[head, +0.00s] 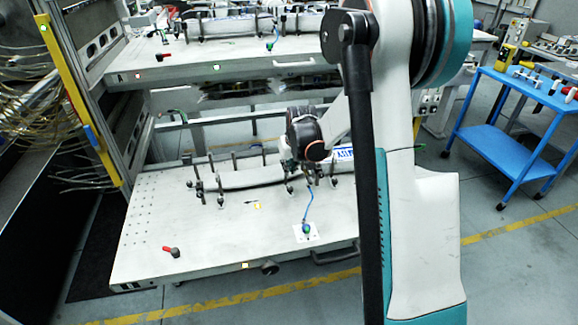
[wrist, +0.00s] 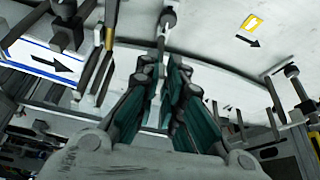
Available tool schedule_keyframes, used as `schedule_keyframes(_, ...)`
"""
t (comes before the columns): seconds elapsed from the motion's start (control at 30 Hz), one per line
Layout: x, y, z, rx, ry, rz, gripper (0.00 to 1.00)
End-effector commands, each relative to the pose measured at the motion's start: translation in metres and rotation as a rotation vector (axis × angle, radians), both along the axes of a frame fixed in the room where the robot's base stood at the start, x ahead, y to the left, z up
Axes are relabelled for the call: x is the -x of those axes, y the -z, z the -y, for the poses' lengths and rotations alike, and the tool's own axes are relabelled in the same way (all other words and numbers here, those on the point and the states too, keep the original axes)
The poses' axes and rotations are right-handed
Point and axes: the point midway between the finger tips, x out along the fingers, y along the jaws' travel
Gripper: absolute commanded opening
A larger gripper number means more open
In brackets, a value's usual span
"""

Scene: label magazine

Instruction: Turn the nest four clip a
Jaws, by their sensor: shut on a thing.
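My gripper (head: 312,178) is low over the right part of the lower white shelf (head: 200,225), among dark upright clips. In the wrist view my gripper (wrist: 165,92) has its teal-padded fingers close together around a thin clip (wrist: 168,20) with a dark round knob. The clip's lower part is hidden between the fingers. Other dark clips (wrist: 98,70) stand to the left in the wrist view, beside a white strip with a blue edge and a black arrow (wrist: 45,62). I cannot read any nest number.
A long pale part (head: 245,176) lies between several clips on the lower shelf. A red-handled lever (head: 171,251) is at the front left, and a blue cable with a green end (head: 306,229) is at the front. An upper shelf (head: 200,62) overhangs behind. A blue cart (head: 520,125) stands right.

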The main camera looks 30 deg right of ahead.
Motion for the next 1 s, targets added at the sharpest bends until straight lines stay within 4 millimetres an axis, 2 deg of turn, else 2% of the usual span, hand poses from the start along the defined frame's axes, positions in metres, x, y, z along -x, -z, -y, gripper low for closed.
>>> schedule_keyframes(0.37,-0.001,0.000,-0.005,0.000,0.097,0.000,0.00)
schedule_keyframes(1.0,-0.012,0.000,-0.022,0.002,0.664,0.000,0.00)
